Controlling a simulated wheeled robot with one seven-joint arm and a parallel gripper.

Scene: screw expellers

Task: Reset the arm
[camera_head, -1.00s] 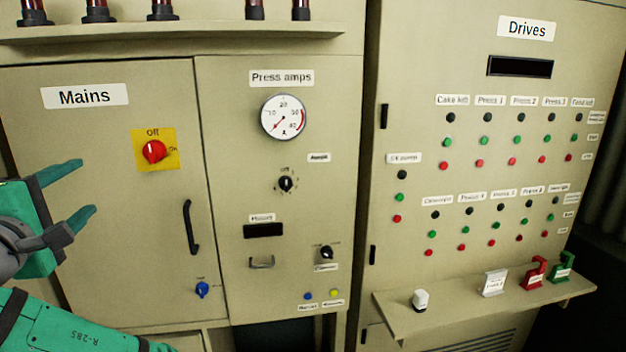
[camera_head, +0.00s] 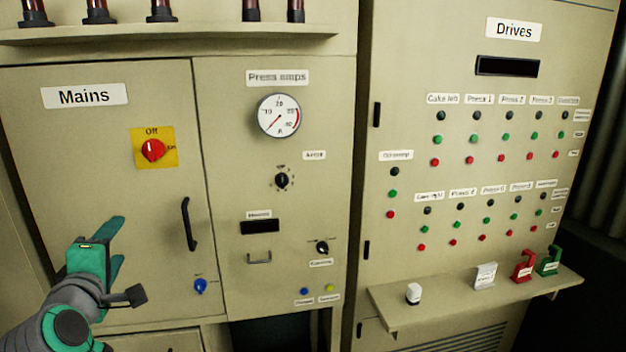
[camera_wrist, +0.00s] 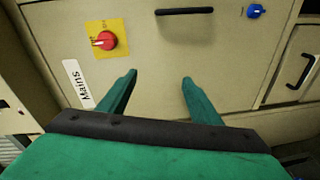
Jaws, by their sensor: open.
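My gripper (camera_head: 117,243) is teal and stands in front of the lower left of the Mains cabinet door in the head view. Its two fingers are apart with nothing between them; they also show spread in the wrist view (camera_wrist: 158,82). The gripper is left of the black door handle (camera_head: 187,223) and below the red rotary switch (camera_head: 153,150) on its yellow plate. In the wrist view the red switch (camera_wrist: 104,40) and the handle (camera_wrist: 184,11) lie beyond the fingertips, clear of them.
The Press amps panel (camera_head: 229,130) with a round gauge (camera_head: 279,116) stands right of the Mains door. The Drives cabinet (camera_head: 410,60) has rows of buttons. A small shelf (camera_head: 455,304) on it holds a white item and red and green padlock-like pieces. A ledge (camera_head: 200,39) runs above the doors.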

